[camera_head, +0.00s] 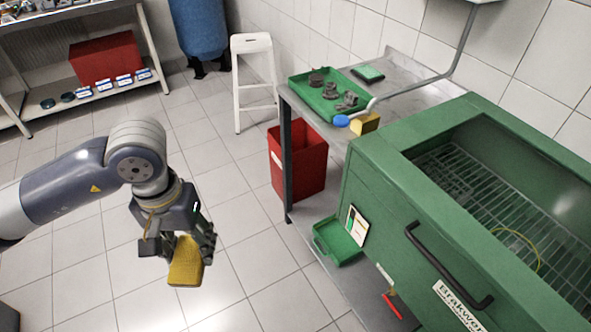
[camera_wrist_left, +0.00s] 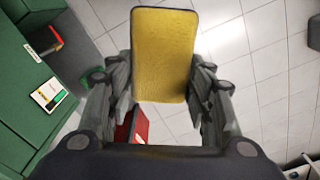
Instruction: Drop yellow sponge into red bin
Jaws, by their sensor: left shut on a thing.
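The yellow sponge (camera_head: 186,262) is held in my left gripper (camera_head: 178,246), above the tiled floor on the left side of the head view. In the left wrist view, the sponge (camera_wrist_left: 165,55) sits between the two fingers of the left gripper (camera_wrist_left: 160,85), which are shut on its sides. The red bin (camera_head: 300,158) stands on the floor under the left end of the metal table, to the right of and beyond the gripper. In the left wrist view, a piece of the red bin (camera_wrist_left: 137,125) shows below the sponge. My right gripper is not in view.
The green parts washer (camera_head: 400,215) fills the right side. A metal table (camera_head: 410,75) carries a green tray (camera_head: 318,98) with grey parts and another yellow block (camera_head: 364,124). A white stool (camera_head: 253,80) stands behind the bin. The floor between gripper and bin is clear.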

